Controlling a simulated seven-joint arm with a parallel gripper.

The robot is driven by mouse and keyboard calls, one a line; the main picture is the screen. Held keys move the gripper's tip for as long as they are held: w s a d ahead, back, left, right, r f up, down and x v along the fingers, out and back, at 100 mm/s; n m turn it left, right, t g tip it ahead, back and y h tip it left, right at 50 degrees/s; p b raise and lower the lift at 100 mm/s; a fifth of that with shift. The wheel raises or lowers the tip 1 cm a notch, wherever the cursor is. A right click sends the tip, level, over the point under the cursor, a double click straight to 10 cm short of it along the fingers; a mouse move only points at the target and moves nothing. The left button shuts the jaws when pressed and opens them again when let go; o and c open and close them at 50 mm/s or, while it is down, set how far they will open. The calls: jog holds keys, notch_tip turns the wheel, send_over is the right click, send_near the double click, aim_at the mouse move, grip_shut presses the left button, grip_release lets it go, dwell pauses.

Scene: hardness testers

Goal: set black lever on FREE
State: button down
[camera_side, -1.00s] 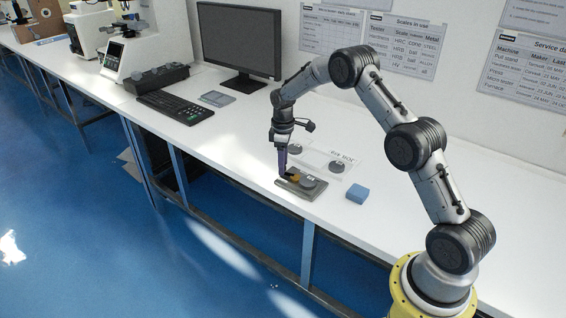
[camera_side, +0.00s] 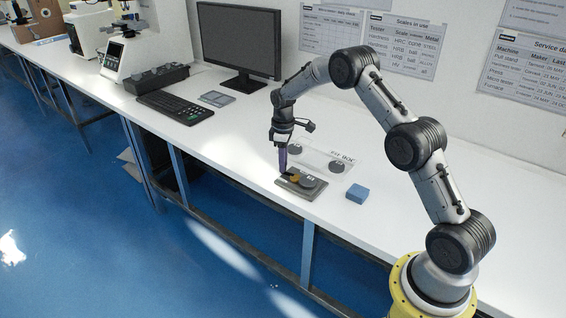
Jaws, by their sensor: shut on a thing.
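A grey base plate (camera_side: 301,191) lies near the front edge of the white bench. A grey round disc with small pale marking (camera_side: 310,181) sits on its right part, and a small orange-yellow piece (camera_side: 296,178) sits left of the disc. My gripper (camera_side: 284,174) points down at the left part of the plate, with its purple fingers shut on the black lever, which is small and mostly hidden by the fingers. The word FREE cannot be read at this size, so the lever's setting cannot be told.
A blue block (camera_side: 357,193) lies right of the plate. Behind, a pale sheet (camera_side: 318,158) holds grey discs, one of them at its right end (camera_side: 337,167). A keyboard (camera_side: 175,106), monitor (camera_side: 239,42) and testers stand left. The bench is clear to the right.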

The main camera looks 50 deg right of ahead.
jog(key=m, duration=0.2)
jog(key=d+m, duration=0.1)
jog(key=shift+d+m, duration=0.15)
jog(key=shift+m, duration=0.25)
jog(key=m, duration=0.2)
jog(key=d+m, duration=0.1)
jog(key=shift+s+d+r+m, duration=0.1)
jog(key=shift+s+m, duration=0.05)
jog(key=shift+m, duration=0.25)
jog(key=m, duration=0.1)
jog(key=d+m, duration=0.1)
jog(key=m, duration=0.1)
jog(key=shift+s, duration=0.35)
jog(key=shift+s+d+m, duration=0.2)
jog(key=shift+s+m, duration=0.05)
jog(key=shift+m, duration=0.8)
jog(key=shift+s+d+m, duration=0.2)
jog(key=shift+s+m, duration=0.05)
jog(key=shift+m, duration=0.8)
jog(key=c, duration=0.7)
grip_release()
jog(key=shift+s, duration=0.1)
